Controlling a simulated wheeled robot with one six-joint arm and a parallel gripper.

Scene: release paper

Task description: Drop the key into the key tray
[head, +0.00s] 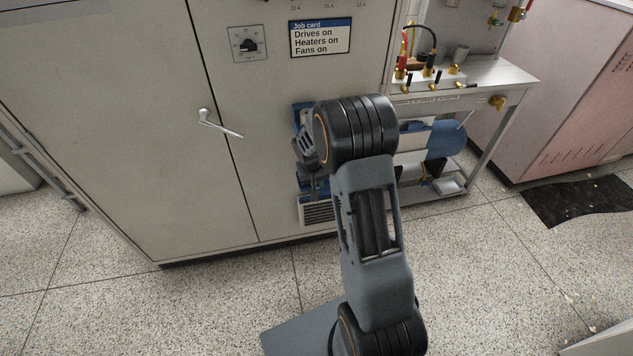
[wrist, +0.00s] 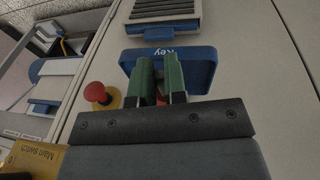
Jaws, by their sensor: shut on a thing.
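The blue key tray (wrist: 203,58), with its "Key" label upside down, is on the cabinet front in the wrist view. My gripper (wrist: 160,62) has green fingers, and their tips overlap the tray's near side in this view. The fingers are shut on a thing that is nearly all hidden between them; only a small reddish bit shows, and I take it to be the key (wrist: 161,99). I cannot tell its tilt or whether it touches the tray. In the head view my arm covers most of this area.
A red push button (wrist: 95,92) on a yellow base sits beside the gripper, near a yellow main switch plate (wrist: 32,157). A vent (wrist: 165,8) is beyond the tray. The cabinet (head: 150,180) has a protruding handle (head: 220,124); a bench (head: 490,80) stands right.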

